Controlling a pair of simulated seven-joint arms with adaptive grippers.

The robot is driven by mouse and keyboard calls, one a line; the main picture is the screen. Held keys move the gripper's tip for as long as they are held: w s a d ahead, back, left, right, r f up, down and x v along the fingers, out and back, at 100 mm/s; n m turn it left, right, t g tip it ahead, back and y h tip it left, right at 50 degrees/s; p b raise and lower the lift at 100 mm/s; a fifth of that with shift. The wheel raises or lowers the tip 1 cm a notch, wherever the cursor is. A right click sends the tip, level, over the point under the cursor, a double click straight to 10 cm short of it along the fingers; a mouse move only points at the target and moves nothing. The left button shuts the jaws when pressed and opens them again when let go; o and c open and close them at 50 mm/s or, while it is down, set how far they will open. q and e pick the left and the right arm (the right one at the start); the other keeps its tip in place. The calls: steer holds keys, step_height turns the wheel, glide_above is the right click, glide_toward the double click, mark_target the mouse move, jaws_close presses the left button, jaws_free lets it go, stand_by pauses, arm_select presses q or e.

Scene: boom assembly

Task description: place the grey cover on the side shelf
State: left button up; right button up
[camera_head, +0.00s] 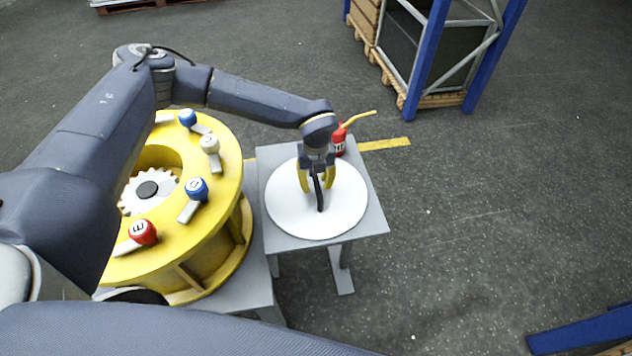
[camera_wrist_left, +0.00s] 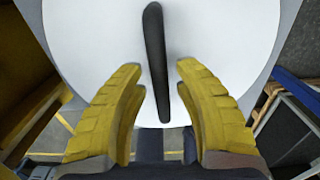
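The grey cover (camera_head: 346,210), a pale round disc with a black bar handle (camera_head: 320,202), lies flat on the small grey side shelf (camera_head: 373,222). In the left wrist view the cover (camera_wrist_left: 225,40) fills the upper middle, with its handle (camera_wrist_left: 155,60) standing out dark. My left gripper (camera_head: 317,189) points down over the cover's middle. Its yellow fingers (camera_wrist_left: 158,66) are open, one on each side of the handle, with a gap on both sides. My right gripper is not in view.
A yellow drum (camera_head: 225,150) with red, blue and white lettered knobs and a white gear (camera_head: 132,196) stands left of the shelf. A red can (camera_head: 339,142) with a yellow spout is behind the cover. A blue rack (camera_head: 428,60) stands at the back.

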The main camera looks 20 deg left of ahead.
mark_target(316, 180)
arm_select(q)
steer(key=shift+r, duration=0.15)
step_height(316, 180, up, 12)
stand_by(0.5)
stand_by(1.2)
